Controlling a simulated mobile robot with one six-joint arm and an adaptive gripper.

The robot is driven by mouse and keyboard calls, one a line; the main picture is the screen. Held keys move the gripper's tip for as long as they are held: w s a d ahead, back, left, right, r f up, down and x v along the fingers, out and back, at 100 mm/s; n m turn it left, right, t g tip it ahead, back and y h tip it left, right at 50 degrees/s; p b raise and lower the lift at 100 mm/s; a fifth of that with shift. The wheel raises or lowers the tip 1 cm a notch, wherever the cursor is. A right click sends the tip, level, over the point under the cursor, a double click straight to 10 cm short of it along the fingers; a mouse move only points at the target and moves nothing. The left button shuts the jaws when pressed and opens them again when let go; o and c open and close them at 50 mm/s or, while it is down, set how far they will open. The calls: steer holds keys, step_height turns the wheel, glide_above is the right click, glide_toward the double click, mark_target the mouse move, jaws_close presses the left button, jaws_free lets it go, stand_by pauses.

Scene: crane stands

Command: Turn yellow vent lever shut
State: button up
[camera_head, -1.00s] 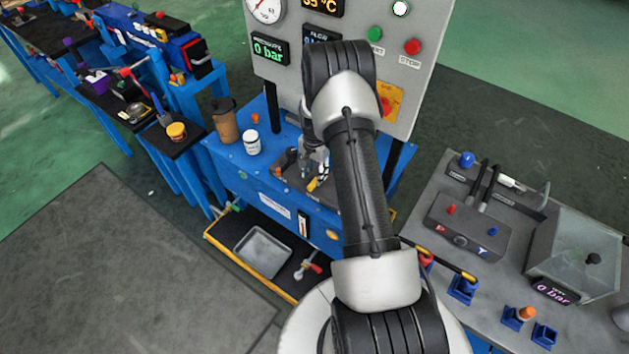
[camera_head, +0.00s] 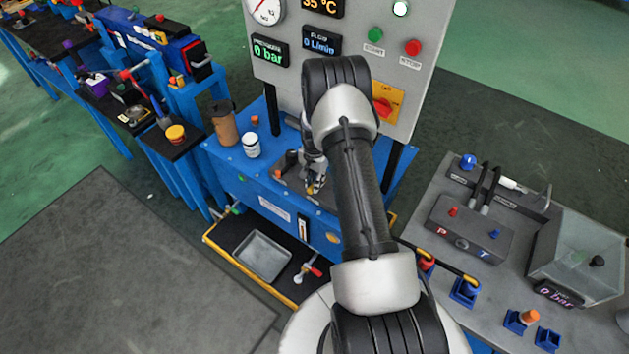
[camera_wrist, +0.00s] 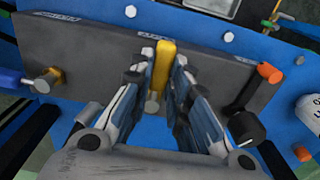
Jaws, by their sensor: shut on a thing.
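The yellow vent lever (camera_wrist: 162,68) stands on a dark grey plate (camera_wrist: 95,50) fixed to the blue bench. My gripper (camera_wrist: 162,72) is shut on the lever, one finger along each side. In the head view my gripper (camera_head: 315,186) is at the plate on the bench top, and my arm and fingers hide most of the lever.
On the plate are a brass fitting with a blue handle (camera_wrist: 12,78) and a black knob (camera_wrist: 246,127) with an orange-tipped arm (camera_wrist: 269,72). A brown bottle (camera_head: 224,124) and a white jar (camera_head: 251,145) stand left on the bench. The gauge panel (camera_head: 345,55) rises behind.

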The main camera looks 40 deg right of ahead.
jaws_close()
steer(key=shift+s, duration=0.1)
stand_by(0.3)
steer(key=n, duration=0.1)
steer(key=s+n, duration=0.1)
steer(key=n, duration=0.1)
steer(key=shift+s+d+n, duration=0.1)
steer(key=shift+d+n, duration=0.2)
steer(key=shift+d, duration=0.1)
steer(key=n, duration=0.1)
steer(key=s+d+n, duration=0.1)
steer(key=n, duration=0.1)
steer(key=d+n+b, duration=0.1)
steer(key=n, duration=0.1)
steer(key=shift+s, duration=0.25)
steer(key=n, duration=0.2)
steer(key=d+n, duration=0.1)
steer(key=shift+s+d+n+b, duration=0.1)
steer(key=shift+s+n+b, duration=0.1)
steer(key=shift+n+b, duration=0.15)
steer(key=shift+d+n, duration=0.6)
steer(key=shift+n, duration=0.75)
